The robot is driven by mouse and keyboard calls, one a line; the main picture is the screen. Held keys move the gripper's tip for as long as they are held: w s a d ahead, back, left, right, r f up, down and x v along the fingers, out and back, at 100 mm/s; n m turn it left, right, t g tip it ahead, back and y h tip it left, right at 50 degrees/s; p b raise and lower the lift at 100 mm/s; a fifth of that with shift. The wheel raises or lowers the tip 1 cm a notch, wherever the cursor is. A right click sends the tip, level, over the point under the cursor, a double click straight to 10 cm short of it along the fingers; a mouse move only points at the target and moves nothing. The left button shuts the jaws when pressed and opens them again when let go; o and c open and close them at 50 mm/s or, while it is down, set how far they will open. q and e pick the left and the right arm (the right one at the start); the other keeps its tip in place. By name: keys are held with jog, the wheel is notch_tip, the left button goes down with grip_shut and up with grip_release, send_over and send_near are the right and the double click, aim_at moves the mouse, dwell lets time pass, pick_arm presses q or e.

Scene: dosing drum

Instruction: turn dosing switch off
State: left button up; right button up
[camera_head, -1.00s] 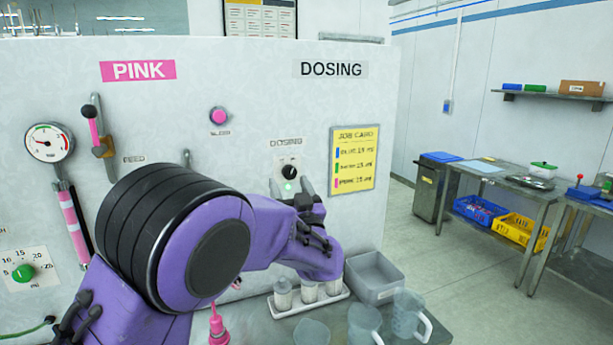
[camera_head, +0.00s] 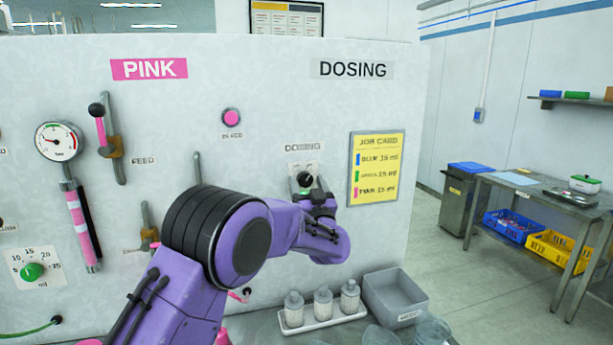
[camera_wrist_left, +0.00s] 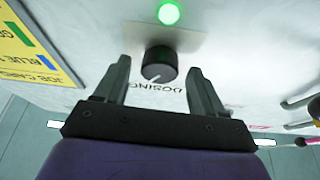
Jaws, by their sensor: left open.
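The dosing switch (camera_head: 304,179) is a black round knob with a white pointer mark, under the DOSING label on the pale panel. In the left wrist view, the knob (camera_wrist_left: 160,64) appears upside down with a lit green lamp (camera_wrist_left: 168,13) beyond it. My left gripper (camera_head: 313,188) is at the switch and hides the lamp in the head view. In the wrist view the gripper (camera_wrist_left: 160,68) is open, its two fingers apart on either side of the knob. I cannot tell whether they touch it. My right gripper is not in view.
The job card (camera_head: 376,168) is right of the switch. Below stand a white tray (camera_head: 322,320) of bottles and a grey bin (camera_head: 396,296). Left on the panel are a pink button (camera_head: 231,118), a feed lever (camera_head: 104,140) and a gauge (camera_head: 58,142).

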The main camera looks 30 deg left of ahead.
pick_arm(q)
jog(key=shift+w+a+r, duration=0.1)
jog(key=shift+w+a, duration=0.15)
jog(key=c, duration=1.1)
jog(key=shift+o, duration=0.2)
